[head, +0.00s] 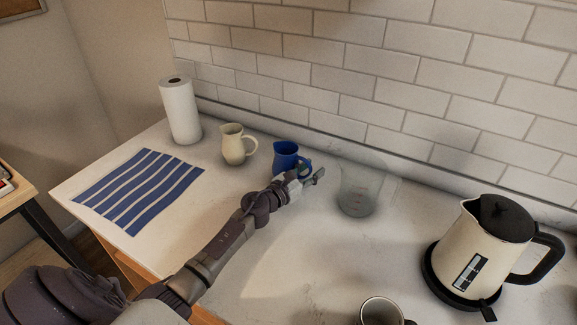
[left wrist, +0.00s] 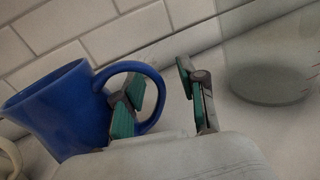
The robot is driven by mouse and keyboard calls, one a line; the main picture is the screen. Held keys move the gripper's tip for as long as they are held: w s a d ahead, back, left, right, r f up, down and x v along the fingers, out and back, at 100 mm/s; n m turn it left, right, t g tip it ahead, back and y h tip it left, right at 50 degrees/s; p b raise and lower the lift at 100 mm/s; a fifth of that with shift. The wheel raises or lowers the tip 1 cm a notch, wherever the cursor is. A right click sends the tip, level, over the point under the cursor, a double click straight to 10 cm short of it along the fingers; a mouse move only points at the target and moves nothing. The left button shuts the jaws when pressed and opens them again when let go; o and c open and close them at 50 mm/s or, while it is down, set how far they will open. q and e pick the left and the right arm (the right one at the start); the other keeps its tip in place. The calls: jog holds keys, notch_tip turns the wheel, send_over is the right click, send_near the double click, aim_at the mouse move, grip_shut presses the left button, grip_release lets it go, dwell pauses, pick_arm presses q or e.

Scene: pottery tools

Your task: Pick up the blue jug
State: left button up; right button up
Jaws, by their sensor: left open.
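The blue jug (head: 284,156) stands upright on the counter near the back wall, its handle toward the right. In the left wrist view the jug (left wrist: 62,108) fills the left side, its base cut off by my gripper's body. My left gripper (head: 309,175) is at the jug's handle side, open. In the left wrist view its fingers (left wrist: 164,98) stand apart, one showing within the handle loop and the other to the right of the handle. The outer part of the handle shows between them. I cannot tell whether either finger touches it.
A cream jug (head: 235,147) stands left of the blue one, with a paper towel roll (head: 179,112) beyond. A clear measuring cup (head: 359,190) stands close to the right of my gripper. A kettle (head: 482,250), a mug (head: 381,312) and a striped cloth (head: 140,188) are farther off.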

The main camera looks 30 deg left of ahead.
pick_arm(q)
jog(key=shift+s, duration=0.1)
jog(key=shift+c, duration=1.2)
grip_shut()
jog(key=shift+a+r, duration=0.1)
jog(key=shift+r, duration=0.1)
jog(key=shift+r+p, duration=0.6)
jog(key=shift+r, duration=0.4)
jog(key=shift+r+p, duration=2.45)
jog(key=shift+r, duration=1.4)
